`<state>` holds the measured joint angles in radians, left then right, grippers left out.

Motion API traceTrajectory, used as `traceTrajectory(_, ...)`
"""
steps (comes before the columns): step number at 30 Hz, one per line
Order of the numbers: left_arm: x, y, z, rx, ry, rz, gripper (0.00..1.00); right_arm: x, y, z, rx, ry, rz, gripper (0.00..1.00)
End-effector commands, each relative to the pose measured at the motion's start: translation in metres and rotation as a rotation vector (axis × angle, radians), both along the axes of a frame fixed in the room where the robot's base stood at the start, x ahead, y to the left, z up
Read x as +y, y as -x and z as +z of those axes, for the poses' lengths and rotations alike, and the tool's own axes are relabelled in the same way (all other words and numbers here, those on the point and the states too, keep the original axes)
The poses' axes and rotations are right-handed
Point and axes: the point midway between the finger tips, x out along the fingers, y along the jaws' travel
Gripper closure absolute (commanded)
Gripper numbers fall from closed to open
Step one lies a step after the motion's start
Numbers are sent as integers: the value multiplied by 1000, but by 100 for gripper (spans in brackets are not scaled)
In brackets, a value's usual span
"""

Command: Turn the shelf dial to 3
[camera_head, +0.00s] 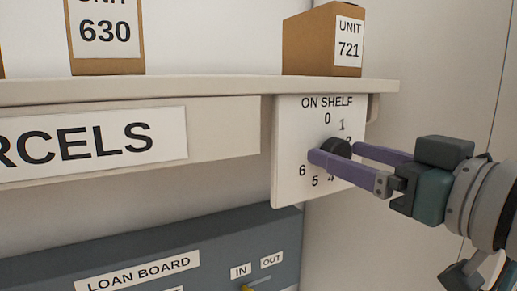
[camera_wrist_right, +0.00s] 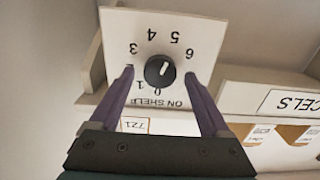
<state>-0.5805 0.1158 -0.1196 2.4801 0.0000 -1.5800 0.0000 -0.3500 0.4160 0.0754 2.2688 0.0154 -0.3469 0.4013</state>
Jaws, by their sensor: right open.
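The white ON SHELF dial plate (camera_head: 290,180) hangs below the shelf edge at centre right, with numbers around a black knob (camera_head: 338,147). In the right wrist view the plate (camera_wrist_right: 206,28) appears upside down, and the knob (camera_wrist_right: 152,77) has a short white pointer mark. The mark points to the upper right there, roughly toward 5 or between 5 and 6; I cannot tell exactly. My right gripper (camera_head: 336,152) is open, its two purple fingers on either side of the knob. In the wrist view small gaps show between fingers and knob. My left gripper is out of view.
The shelf (camera_head: 220,90) runs above the plate and holds a 721 box (camera_head: 305,45) and a 630 box (camera_head: 105,65). A PARCELS sign (camera_head: 90,145) is at left. A blue-grey loan board (camera_head: 215,245) stands below. The wall at right is bare.

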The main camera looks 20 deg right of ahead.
Motion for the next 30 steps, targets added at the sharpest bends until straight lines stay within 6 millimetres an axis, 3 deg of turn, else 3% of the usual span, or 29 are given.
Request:
traceTrajectory(2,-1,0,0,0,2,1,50,0,0,0,0,0,0,22)
traceTrajectory(23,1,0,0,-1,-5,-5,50,0,0,0,-1,-1,0,100)
traceTrajectory(30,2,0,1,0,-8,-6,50,0,0,1,-2,13,0,100)
